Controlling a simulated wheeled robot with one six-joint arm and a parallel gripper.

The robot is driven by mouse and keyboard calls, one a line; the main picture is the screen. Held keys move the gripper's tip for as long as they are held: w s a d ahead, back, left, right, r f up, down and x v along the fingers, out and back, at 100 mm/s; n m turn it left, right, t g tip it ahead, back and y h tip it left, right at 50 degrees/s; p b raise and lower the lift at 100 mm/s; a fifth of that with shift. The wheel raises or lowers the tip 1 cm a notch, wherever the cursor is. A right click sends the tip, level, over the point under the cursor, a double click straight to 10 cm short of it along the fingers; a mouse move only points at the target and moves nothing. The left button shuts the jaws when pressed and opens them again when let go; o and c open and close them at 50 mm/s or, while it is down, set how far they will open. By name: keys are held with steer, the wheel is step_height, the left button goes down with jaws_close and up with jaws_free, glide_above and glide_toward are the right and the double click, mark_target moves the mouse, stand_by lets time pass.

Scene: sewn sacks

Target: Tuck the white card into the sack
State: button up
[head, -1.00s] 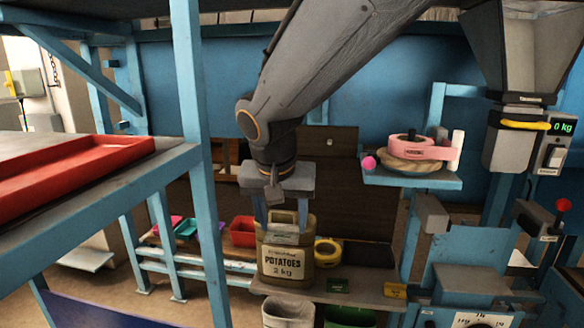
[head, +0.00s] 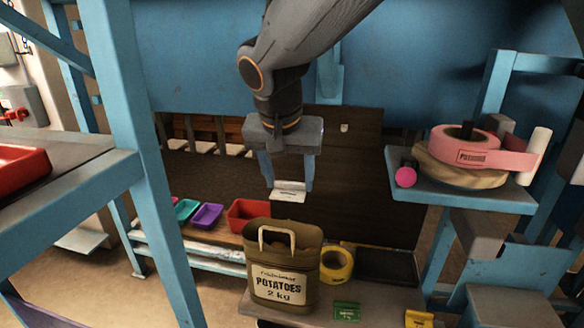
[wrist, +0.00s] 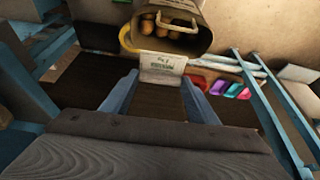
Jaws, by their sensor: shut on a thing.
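The sack (head: 283,279) is olive-brown with a pale label reading "POTATOES 2 kg" and a cream handle over its open top. It stands upright on a bench. In the wrist view the sack (wrist: 207,32) shows potatoes (wrist: 165,26) inside its mouth. My gripper (head: 288,188) is above the sack, and appears a little behind it. It is shut on the white card (head: 288,194), which hangs between the fingertips, clear of the sack. The card also shows in the wrist view (wrist: 162,67), with green print, between the fingertips (wrist: 160,82).
A yellow tape roll (head: 337,264) lies right of the sack, with a green packet (head: 346,311) in front. Red (head: 249,214), purple (head: 207,216) and teal trays sit at left. A shelf (head: 460,194) with pink tape and a pink ball juts out at right. A blue post (head: 150,150) stands left.

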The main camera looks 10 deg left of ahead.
mark_target(288, 194)
steer(key=shift+f+b, duration=2.25)
steer(key=shift+f, duration=0.75)
steer(key=o, duration=1.1)
steer(key=shift+r, duration=0.1)
steer(key=b+v, duration=0.1)
steer(key=v, duration=0.6)
steer(key=shift+s+r, duration=0.25)
steer(key=shift+r, duration=0.05)
